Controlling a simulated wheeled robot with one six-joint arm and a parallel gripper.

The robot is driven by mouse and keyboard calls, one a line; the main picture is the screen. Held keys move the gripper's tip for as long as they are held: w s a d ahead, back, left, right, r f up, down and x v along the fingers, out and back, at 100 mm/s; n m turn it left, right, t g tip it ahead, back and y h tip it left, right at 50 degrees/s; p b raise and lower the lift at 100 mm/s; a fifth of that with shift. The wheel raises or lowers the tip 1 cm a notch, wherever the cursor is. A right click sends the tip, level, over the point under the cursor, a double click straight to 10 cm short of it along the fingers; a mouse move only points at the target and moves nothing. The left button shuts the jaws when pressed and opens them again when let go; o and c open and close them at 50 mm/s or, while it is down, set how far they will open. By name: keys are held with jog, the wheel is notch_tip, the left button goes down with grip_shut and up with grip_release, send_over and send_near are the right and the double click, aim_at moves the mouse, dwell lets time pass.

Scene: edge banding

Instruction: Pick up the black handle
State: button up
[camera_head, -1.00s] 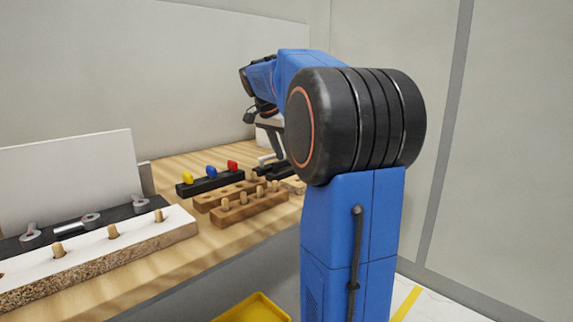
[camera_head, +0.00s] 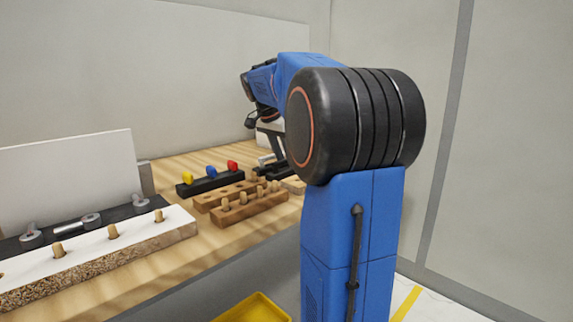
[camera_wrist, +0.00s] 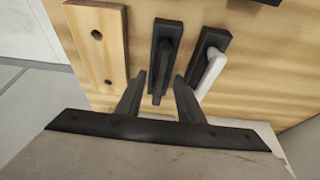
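The black handle (camera_wrist: 165,45) is in the upper middle of the wrist view, a dark lever on a dark backplate. My gripper (camera_wrist: 159,77) is open, with its two dark fingers spread to the left and right of the lever's near end. I cannot tell whether the fingers touch it or how far above it they are. A white handle (camera_wrist: 209,70) on its own black plate lies just to the right. In the head view my gripper (camera_head: 273,143) is above the handle area at the back of the bench, partly hidden by my arm.
A wooden block with holes (camera_wrist: 97,45) lies left of the black handle. In the head view, peg blocks (camera_head: 250,207) and a black rack with yellow, blue and red pieces (camera_head: 208,182) stand nearby. A white-topped board (camera_head: 95,250) and grey metal parts (camera_head: 92,220) are further left.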

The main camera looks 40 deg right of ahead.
grip_shut()
notch_tip(320, 180, up, 10)
jog(key=shift+r, duration=0.25)
dwell(0.6)
